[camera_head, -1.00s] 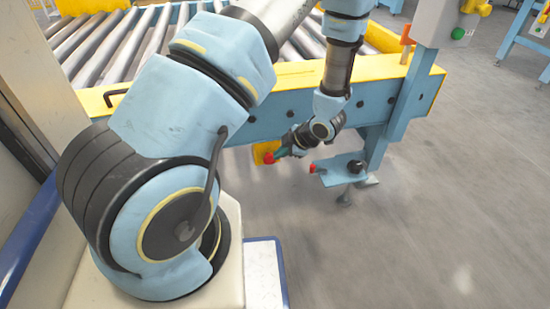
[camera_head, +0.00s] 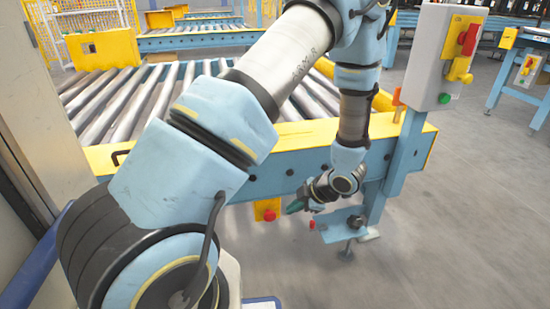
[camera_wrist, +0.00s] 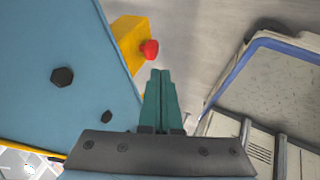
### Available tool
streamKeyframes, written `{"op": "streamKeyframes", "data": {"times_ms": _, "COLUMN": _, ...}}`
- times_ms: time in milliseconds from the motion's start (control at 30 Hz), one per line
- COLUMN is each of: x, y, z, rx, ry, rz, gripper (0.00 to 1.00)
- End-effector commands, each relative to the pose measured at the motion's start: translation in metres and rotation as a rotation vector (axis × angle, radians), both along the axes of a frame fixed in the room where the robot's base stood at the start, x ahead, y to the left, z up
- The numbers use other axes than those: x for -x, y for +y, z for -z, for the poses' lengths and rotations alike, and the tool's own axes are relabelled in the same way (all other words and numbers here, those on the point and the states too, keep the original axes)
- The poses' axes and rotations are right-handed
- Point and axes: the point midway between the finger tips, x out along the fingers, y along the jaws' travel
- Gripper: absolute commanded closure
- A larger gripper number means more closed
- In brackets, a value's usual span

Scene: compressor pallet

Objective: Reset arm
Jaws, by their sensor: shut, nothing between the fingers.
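My gripper (camera_head: 296,206) hangs low in front of the conveyor's blue side rail in the head view, at the end of my bent arm. In the wrist view its two green fingers (camera_wrist: 160,90) lie side by side, closed together with nothing between them. A yellow box with a red button (camera_wrist: 150,49) is just beyond the fingertips in that picture. The same yellow box (camera_head: 267,209) hangs under the rail in the head view, left of my gripper. I cannot tell whether the fingers touch it; they look apart.
The roller conveyor (camera_head: 290,134) with its yellow edge stands close behind my arm. A blue post carries a grey control box (camera_head: 450,45) with red, yellow and green parts. A small blue bracket (camera_head: 340,224) is near my gripper. Grey floor (camera_head: 460,220) is open at the right.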

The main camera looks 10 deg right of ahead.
Motion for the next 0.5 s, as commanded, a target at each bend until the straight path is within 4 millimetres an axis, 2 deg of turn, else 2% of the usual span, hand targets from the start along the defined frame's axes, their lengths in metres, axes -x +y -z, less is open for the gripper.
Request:
{"op": "streamKeyframes", "data": {"times_ms": 167, "x": -0.02, "y": -0.003, "z": -0.016, "rx": 0.055, "ry": 0.022, "rz": 0.097, "gripper": 1.0}}
{"op": "streamKeyframes", "data": {"times_ms": 333, "x": -0.056, "y": -0.004, "z": -0.065, "rx": 0.164, "ry": 0.082, "rz": 0.408, "gripper": 1.0}}
{"op": "streamKeyframes", "data": {"times_ms": 400, "x": -0.063, "y": 0.003, "z": -0.089, "rx": 0.187, "ry": 0.113, "rz": 0.568, "gripper": 1.0}}
{"op": "streamKeyframes", "data": {"times_ms": 500, "x": -0.062, "y": 0.02, "z": -0.121, "rx": 0.187, "ry": 0.16, "rz": 0.795, "gripper": 1.0}}
